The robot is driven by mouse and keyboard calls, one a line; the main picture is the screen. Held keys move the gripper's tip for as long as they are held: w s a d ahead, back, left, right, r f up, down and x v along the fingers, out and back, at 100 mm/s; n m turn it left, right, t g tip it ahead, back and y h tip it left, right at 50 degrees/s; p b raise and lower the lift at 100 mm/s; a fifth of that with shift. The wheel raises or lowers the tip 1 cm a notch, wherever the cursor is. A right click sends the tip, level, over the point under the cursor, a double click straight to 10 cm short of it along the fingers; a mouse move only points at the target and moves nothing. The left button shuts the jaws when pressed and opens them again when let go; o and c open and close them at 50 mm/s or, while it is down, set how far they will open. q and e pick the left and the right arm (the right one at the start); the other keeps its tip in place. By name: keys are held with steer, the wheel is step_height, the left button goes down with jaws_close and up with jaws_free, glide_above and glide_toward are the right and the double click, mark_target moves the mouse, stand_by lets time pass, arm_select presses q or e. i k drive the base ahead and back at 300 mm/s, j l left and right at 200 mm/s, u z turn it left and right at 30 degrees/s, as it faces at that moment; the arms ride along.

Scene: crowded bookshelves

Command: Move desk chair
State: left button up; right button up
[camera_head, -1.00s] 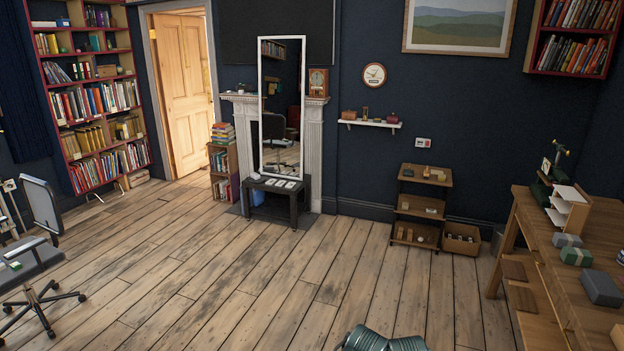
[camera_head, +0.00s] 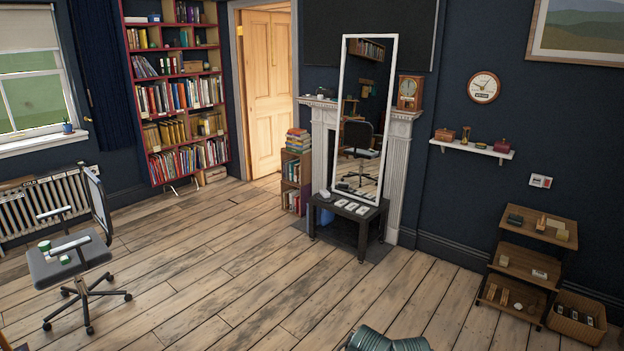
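The desk chair (camera_head: 68,265) stands at the left of the head view. It has a dark grey seat, a thin upright back on its right side, armrests and a dark wheeled base. Small green and white things rest on the seat and by the armrest. Bare floor lies between the chair and me. A ribbed teal part at the bottom middle appears to be mine. Neither of my grippers shows in this view, so their state is hidden.
A low black table (camera_head: 346,221) with cards stands before the tall mirror (camera_head: 364,118). A small shelf unit (camera_head: 527,262) and a basket (camera_head: 577,318) stand at the right. A radiator (camera_head: 40,209) is behind the chair. The middle wooden floor (camera_head: 215,275) is clear.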

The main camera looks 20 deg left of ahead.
mark_target(84, 250)
steer(key=i+j+u, duration=0.2)
steer(key=i+u, duration=0.2)
steer(key=i+j+u, duration=0.1)
steer(key=i+u, duration=0.2)
steer(key=u, duration=0.15)
steer(key=i+u, duration=0.4)
steer(key=i+l+u, duration=0.2)
steer(key=i+u, duration=0.2)
steer(key=i+j+u, duration=0.2)
steer(key=i+u, duration=0.15)
steer(key=i, duration=0.45)
steer(key=i+u, duration=0.3)
steer(key=i, duration=0.55)
steer(key=i+j+u, duration=0.45)
steer(key=i+j, duration=0.2)
steer(key=i, duration=0.2)
